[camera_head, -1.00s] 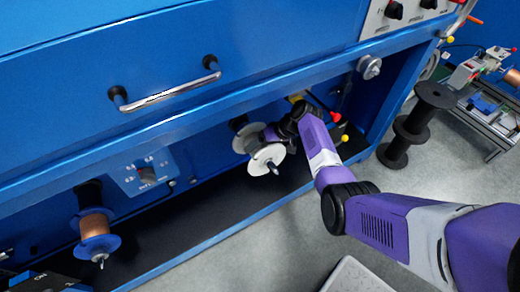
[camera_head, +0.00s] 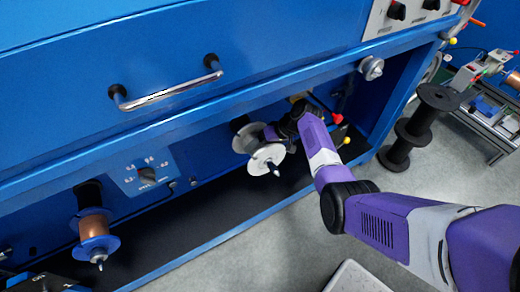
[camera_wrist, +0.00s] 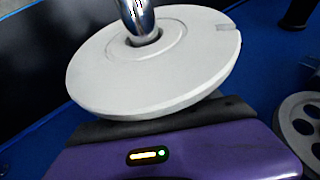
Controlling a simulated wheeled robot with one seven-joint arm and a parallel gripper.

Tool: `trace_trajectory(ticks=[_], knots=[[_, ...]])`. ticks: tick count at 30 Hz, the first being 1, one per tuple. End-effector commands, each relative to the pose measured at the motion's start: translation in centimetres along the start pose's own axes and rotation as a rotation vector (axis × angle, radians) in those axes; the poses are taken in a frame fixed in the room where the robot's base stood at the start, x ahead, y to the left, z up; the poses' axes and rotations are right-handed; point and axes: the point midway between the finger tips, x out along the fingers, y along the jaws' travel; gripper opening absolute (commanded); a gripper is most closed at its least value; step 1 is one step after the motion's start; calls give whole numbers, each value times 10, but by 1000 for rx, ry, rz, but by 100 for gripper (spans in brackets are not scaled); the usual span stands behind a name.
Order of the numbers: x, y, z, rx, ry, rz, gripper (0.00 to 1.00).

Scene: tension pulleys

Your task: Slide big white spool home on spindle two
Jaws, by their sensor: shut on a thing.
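The big white spool (camera_head: 267,161) sits around a metal spindle in the blue machine's lower bay. The spindle's pointed tip (camera_head: 275,170) sticks out in front of its near flange. My gripper (camera_head: 272,133) reaches in from the upper right and is shut on the spool behind that flange. In the wrist view the round white flange (camera_wrist: 185,70) fills the upper middle, with the shiny spindle (camera_wrist: 138,18) through its hub. The fingertips are hidden behind the flange. I cannot tell whether the spool's far side touches the back of the spindle.
A copper-wound blue spool (camera_head: 93,230) hangs on another spindle at left. A dial panel (camera_head: 145,174) is between them. A bar handle (camera_head: 166,90) and ledge overhang the bay. A black spool stack (camera_head: 412,130) stands on the floor at right. The bay's black floor (camera_head: 190,225) is clear.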

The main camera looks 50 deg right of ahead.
Motion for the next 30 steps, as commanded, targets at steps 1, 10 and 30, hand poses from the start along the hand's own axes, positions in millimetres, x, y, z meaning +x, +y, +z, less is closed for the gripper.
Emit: trace_trajectory(ticks=[1,10,30], knots=[[1,0,-2,-1,1,0,11],[5,0,-11,0,1,-1,11],[4,-1,-13,-1,3,0,88]])
